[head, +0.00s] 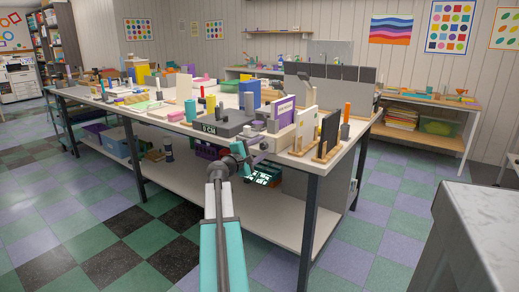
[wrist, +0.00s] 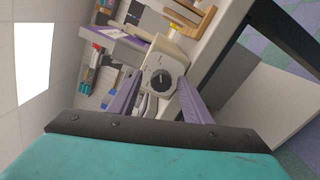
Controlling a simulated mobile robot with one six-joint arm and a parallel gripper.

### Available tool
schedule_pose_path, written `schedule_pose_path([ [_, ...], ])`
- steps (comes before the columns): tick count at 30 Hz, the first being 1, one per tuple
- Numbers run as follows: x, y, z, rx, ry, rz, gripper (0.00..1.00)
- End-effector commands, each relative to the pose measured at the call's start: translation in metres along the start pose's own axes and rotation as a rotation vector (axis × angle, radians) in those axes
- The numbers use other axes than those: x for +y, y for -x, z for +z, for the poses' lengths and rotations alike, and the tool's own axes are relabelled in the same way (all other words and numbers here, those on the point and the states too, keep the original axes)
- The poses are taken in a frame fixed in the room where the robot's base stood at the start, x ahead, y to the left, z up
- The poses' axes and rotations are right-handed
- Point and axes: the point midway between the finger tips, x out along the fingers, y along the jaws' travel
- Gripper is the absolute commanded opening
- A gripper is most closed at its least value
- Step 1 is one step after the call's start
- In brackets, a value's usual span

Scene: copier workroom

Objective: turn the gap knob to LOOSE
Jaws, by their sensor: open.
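The gap knob (wrist: 160,79) is a dark round dial with a pale pointer line, on the face of a cream housing (wrist: 178,55) in the wrist view. Small markings around it are too small to read. My gripper (wrist: 161,88) is open, with one purple-grey finger on each side of the knob in the picture. I cannot tell whether the fingers touch the knob. In the head view my gripper (head: 250,150) is at the front edge of the workbench (head: 318,163), and the knob cannot be made out there.
A dark block lettered "9 CM" (head: 216,128) lies on the bench just left of my gripper. Wooden stands (head: 325,152) with upright panels are to the right. Tools and boxes crowd the bench top. Checkered floor (head: 80,225) is clear in front, and a pale counter (head: 480,225) stands at right.

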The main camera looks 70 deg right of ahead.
Motion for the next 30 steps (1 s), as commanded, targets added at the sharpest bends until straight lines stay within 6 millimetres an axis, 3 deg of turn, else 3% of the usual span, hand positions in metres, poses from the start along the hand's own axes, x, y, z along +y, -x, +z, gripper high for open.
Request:
schedule_pose_path([
  [11, -0.001, 0.020, 0.000, 0.001, 0.000, -0.001, 0.45],
  [30, 0.000, 0.106, 0.000, 0.002, 0.000, 0.001, 0.45],
])
